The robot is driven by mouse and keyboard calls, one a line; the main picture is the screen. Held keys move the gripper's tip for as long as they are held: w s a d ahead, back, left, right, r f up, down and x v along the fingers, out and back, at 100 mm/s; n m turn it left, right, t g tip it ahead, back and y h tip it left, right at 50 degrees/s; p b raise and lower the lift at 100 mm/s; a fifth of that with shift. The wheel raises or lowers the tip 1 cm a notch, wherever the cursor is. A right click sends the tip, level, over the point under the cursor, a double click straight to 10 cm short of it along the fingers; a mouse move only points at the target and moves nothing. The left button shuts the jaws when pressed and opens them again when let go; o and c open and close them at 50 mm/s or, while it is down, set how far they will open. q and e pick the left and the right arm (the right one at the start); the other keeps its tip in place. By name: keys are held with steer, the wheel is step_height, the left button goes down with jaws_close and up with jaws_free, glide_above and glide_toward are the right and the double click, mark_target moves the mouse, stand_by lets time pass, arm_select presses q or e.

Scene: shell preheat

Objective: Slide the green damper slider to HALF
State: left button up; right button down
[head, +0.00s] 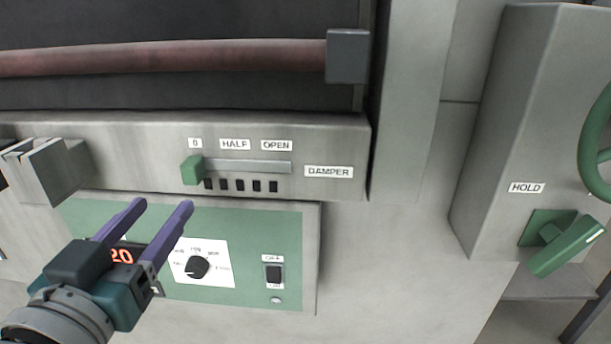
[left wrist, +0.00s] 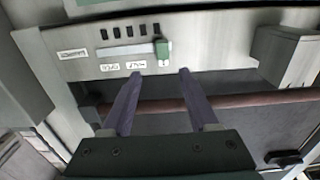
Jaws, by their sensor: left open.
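The green damper slider (head: 192,170) sits at the left end of its light slot bar (head: 250,167), below the 0 label (head: 195,143). The HALF label (head: 235,144) is above the middle of the slot and the OPEN label (head: 276,146) is toward its right end. My left gripper (head: 162,212) is open and empty, with purple fingers, below and left of the slider in the head view. In the left wrist view the slider (left wrist: 162,48) lies beyond the fingertips (left wrist: 159,73), apart from them. My right gripper is not in view.
Below the slider is a green panel with a black knob (head: 198,266) and a rocker switch (head: 273,273). A reddish bar (head: 160,57) crosses above. A grey block (head: 48,170) juts out at left. At right is a green HOLD lever (head: 566,245).

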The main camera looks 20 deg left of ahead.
mark_target(187, 171)
arm_select(q)
steer(key=x, duration=0.3)
steer(key=b+x, duration=0.1)
steer(key=x, duration=0.6)
steer(key=shift+s+a, duration=0.15)
steer(key=shift+a, duration=0.15)
jaws_close()
stand_by(1.0)
